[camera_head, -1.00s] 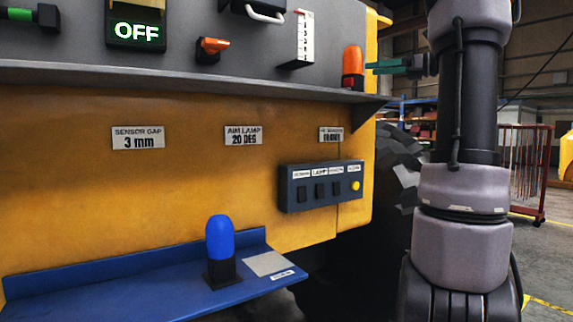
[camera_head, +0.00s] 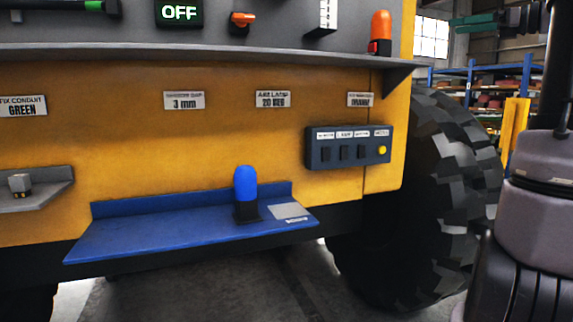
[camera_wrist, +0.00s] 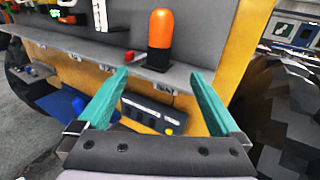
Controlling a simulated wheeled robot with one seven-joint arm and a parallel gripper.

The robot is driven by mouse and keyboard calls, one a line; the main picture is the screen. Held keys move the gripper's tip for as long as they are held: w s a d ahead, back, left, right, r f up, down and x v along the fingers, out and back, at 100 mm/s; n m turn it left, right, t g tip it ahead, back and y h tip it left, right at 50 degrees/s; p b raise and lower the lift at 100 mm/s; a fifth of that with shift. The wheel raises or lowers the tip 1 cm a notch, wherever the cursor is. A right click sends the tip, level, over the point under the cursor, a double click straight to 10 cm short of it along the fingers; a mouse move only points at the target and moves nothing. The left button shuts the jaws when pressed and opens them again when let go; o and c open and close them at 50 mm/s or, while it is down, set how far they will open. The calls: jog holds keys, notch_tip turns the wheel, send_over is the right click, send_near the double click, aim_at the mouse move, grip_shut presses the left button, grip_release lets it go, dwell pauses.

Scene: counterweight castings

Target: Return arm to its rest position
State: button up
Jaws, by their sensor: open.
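My gripper (camera_wrist: 158,74) is open, with two teal fingers spread apart and nothing between them. In the head view the teal fingers (camera_head: 470,22) show at the upper right, to the right of the orange lamp (camera_head: 381,28) and clear of it. In the wrist view the orange lamp (camera_wrist: 160,38) stands upright on the grey shelf beyond the fingertips. My arm runs down the right edge of the head view, partly cut off by it.
The grey shelf (camera_head: 230,50) juts from the yellow machine body. A blue lamp (camera_head: 245,184) stands on a blue tray (camera_head: 150,228) below. A switch box (camera_head: 349,148) is mounted on the yellow panel. A large black tyre (camera_head: 440,190) is at the right. A small grey ledge (camera_head: 40,207) is at left.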

jog(key=s+a+f+n+g+h, duration=0.3)
jog(key=s+a+f+n, duration=0.2)
jog(key=a+f, duration=0.3)
jog(key=s+a+f+n+g+h, duration=0.25)
jog(key=s+a+f+n, duration=0.35)
jog(key=a, duration=0.5)
jog(key=s+a+f+n+h, duration=0.2)
jog(key=s+f+n+h, duration=0.3)
jog(key=s+f+n, duration=0.5)
notch_tip(320, 180, down, 3)
jog(key=shift+s+a+r+n, duration=0.1)
jog(key=shift+s+a+n, duration=0.1)
jog(key=shift+n, duration=0.6)
jog(key=shift+t+h, duration=0.25)
